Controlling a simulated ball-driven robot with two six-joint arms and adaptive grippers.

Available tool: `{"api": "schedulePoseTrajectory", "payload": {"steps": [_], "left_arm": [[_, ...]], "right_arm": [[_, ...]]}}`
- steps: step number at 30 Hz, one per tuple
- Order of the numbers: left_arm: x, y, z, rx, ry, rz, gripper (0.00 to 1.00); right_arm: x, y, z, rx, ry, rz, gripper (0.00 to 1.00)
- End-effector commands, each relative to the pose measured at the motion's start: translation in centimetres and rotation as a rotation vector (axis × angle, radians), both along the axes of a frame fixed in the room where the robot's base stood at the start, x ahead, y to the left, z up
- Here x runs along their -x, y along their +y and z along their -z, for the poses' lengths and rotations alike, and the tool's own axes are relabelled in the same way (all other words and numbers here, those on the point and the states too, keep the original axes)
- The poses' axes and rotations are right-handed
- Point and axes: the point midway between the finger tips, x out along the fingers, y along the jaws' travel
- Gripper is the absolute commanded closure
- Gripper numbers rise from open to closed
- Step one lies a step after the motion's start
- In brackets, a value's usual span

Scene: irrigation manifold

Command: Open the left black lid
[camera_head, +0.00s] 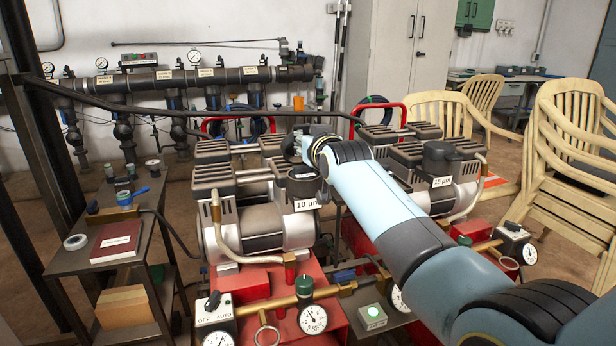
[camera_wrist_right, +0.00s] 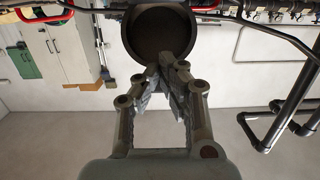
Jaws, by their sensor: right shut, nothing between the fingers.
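The left black lid belongs to the black canister (camera_head: 303,186) labelled 10 µm on the left compressor. My right gripper (camera_head: 294,148) is just above and behind this canister in the head view. The gripper and forearm cover part of the area, so I cannot tell there how far the lid is raised. In the right wrist view a round dark face with a raised rim (camera_wrist_right: 158,32) is just beyond the fingertips. It may be the lid's underside. My right gripper (camera_wrist_right: 170,68) is shut and empty, its tips close to the rim; contact is unclear. My left gripper is not in view.
A second black canister (camera_head: 440,158), labelled 15 µm, stands on the right compressor. Red hoops and hoses rise behind the compressors. A small shelf cart (camera_head: 100,255) stands at the left, and stacked chairs (camera_head: 570,150) at the right. Gauges and valves line the front.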

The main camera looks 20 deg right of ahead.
Motion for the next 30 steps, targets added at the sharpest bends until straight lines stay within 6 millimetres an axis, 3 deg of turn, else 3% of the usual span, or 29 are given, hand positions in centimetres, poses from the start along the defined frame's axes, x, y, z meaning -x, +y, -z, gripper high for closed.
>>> {"api": "schedulePoseTrajectory", "payload": {"steps": [9, 21, 30], "left_arm": [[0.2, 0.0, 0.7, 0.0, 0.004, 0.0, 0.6], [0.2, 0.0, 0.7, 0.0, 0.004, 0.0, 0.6], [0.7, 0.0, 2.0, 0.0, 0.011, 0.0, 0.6]], "right_arm": [[-1.3, 0.0, -0.6, 0.0, 0.0, 0.0, 1.0], [-1.5, 0.0, -0.7, 0.0, 0.0, 0.0, 1.0], [-2.8, 0.1, -0.4, 0.0, 0.0, 0.0, 1.0]]}}
